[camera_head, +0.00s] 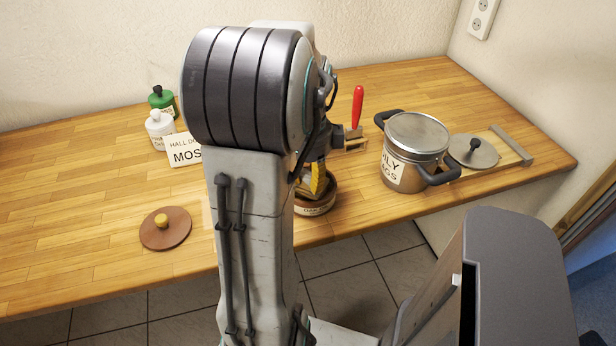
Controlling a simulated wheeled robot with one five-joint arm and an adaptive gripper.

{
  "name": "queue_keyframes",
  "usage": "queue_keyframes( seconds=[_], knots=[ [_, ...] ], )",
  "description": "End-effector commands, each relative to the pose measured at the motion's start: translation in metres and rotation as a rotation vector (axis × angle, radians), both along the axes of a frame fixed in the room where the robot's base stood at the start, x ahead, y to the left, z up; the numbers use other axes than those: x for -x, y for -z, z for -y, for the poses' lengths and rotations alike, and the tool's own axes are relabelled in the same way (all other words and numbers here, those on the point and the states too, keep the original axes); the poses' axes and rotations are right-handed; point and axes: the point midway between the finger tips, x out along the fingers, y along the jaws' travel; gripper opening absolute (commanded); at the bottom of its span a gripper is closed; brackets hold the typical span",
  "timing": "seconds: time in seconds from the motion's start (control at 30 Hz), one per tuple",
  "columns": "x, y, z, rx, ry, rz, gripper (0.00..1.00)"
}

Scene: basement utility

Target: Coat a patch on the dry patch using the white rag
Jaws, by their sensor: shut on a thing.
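My gripper (316,186) shows in part behind my arm, with yellow on it. It is down at the mouth of a brown bowl (318,208) with a partly readable label, near the front edge of the worktop. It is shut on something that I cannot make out. No white rag can be clearly seen. A slightly paler patch of wood (208,217) shows at the left edge of my arm, which hides the rest of it.
A round brown lid (166,229) lies at left. A green bottle (161,98), a white bottle (159,127) and a card (184,150) stand behind. The left worktop (70,200) is clear.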

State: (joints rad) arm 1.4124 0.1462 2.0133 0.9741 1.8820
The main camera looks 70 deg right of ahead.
Motion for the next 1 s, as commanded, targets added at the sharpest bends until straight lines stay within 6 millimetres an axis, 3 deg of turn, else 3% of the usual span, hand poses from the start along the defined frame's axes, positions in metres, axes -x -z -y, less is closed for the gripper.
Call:
queue_keyframes(
  seconds=[0.63,1.0],
  knots=[
    [0.0,0.001,-0.001,-0.004,0.0,0.0,0.0],
    [0.0,-0.02,0.0,-0.002,0.0,-0.001,0.0]
  ],
)
